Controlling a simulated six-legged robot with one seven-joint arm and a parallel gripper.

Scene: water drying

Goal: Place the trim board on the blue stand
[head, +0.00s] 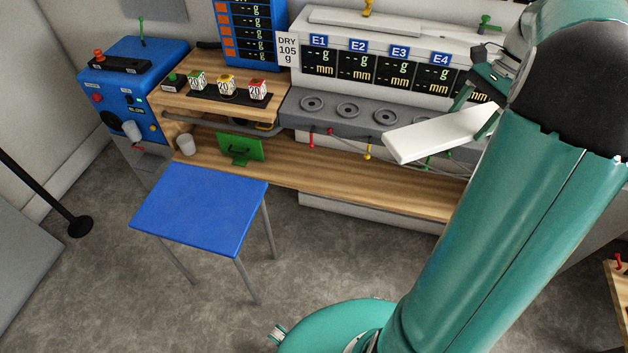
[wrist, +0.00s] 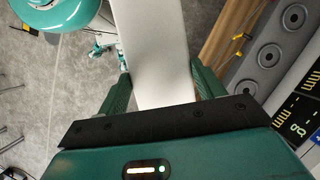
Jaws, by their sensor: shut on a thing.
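A white trim board (head: 437,134) is held in my gripper (head: 481,112) at the right of the head view, in front of the machine with the E1 to E4 displays. In the wrist view the board (wrist: 155,55) lies between the two green fingers of my gripper (wrist: 160,88), which are shut on its sides. The blue stand (head: 200,208) is a flat blue top on thin metal legs, left of centre in the head view. Its top is bare. The board is up and to the right of the stand, well apart from it.
A wooden bench (head: 330,180) runs behind the stand, with a green holder (head: 241,149) and a small cup (head: 186,144) on it. A blue machine (head: 130,90) stands at the left. A black pole base (head: 80,227) is on the floor left of the stand. Floor around the stand is clear.

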